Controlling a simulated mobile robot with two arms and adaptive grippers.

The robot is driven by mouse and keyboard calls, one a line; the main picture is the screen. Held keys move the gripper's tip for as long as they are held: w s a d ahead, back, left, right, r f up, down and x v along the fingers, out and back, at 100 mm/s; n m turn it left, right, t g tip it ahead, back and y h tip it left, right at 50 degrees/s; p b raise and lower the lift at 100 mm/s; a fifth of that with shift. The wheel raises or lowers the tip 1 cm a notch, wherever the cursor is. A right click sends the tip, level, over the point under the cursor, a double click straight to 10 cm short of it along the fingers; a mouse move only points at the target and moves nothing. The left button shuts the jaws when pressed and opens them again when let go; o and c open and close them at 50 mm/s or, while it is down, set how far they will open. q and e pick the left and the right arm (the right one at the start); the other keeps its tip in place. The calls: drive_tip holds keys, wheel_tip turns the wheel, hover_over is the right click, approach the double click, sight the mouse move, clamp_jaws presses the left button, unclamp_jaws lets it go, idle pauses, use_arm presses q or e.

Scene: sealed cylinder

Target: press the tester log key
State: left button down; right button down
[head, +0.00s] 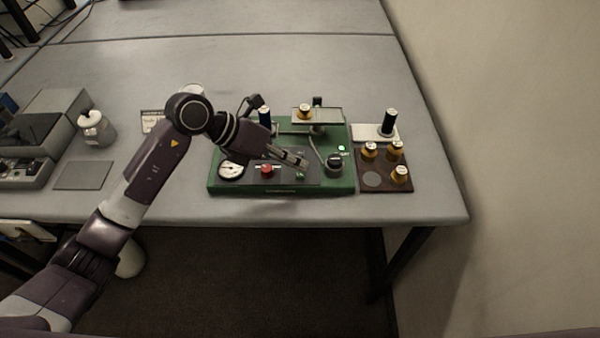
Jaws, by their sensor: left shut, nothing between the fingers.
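The green tester (345,185) stands near the front edge of the table. On its dark panel are a round white gauge (231,170), a red button (267,170) and a small green key (300,175); I cannot read its label. My left gripper (302,163) is shut and empty, its fingertips over the panel just behind the green key in the picture. I cannot tell whether they touch it. A black knob (334,160) and a lit green lamp (342,149) are at the right. My right gripper is not in view.
A raised plate (330,115) on the tester bears a brass-coloured weight. A brown tray (385,185) with several brass pieces and a white pad (368,131) with a black cylinder stand at the right. A white jar (95,130) and grey equipment are at the left.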

sight(297, 174)
use_arm(q)
drive_tip(key=shift+f, duration=0.15)
idle(0.7)
drive_tip(key=shift+f+b, duration=0.25)
drive_tip(key=shift+b, duration=0.15)
drive_tip(key=shift+f+b, duration=0.35)
drive_tip(key=shift+f, duration=0.1)
idle(0.4)
idle(0.3)
drive_tip(key=shift+r+p, duration=0.55)
drive_tip(key=shift+r, duration=0.3)
drive_tip(key=shift+r+p, duration=1.6)
drive_tip(key=shift+r, duration=0.95)
